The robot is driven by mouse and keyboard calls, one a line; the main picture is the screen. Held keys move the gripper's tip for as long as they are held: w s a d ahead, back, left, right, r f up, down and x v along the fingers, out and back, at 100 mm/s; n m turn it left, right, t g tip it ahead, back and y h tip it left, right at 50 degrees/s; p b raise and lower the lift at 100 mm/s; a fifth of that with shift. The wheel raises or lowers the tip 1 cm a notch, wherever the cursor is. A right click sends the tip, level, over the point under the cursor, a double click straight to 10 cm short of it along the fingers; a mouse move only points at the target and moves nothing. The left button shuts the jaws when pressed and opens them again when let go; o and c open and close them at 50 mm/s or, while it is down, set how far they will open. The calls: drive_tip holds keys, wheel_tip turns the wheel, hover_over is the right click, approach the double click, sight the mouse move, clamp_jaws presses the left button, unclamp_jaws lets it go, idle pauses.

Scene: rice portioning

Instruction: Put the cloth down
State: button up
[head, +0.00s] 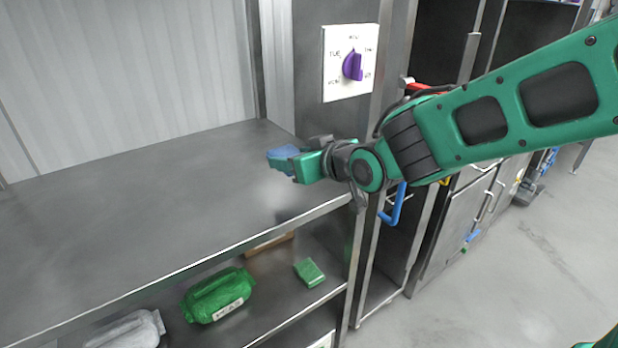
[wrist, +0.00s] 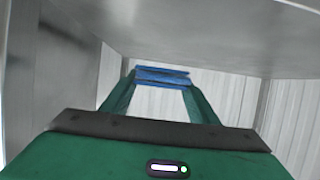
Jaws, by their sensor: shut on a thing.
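My gripper (head: 286,160) is shut on a blue cloth (head: 282,152). It holds the cloth over the right part of the bare metal counter top (head: 130,190). In the wrist view the folded blue cloth (wrist: 162,76) lies between the tips of the two green fingers. Whether the cloth touches the counter I cannot tell.
On the shelf below lie a green bag (head: 217,295), a small green block (head: 309,272) and a pale bag (head: 128,330). A panel with a purple knob (head: 352,65) is on the post behind. The counter top is clear to the left.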

drive_tip(key=w+d+f, duration=0.4)
drive_tip(key=w, duration=0.1)
drive_tip(key=shift+d, duration=0.25)
drive_tip(key=shift+f, duration=1.95)
drive_tip(key=o, duration=1.1)
drive_tip(key=shift+f, duration=0.1)
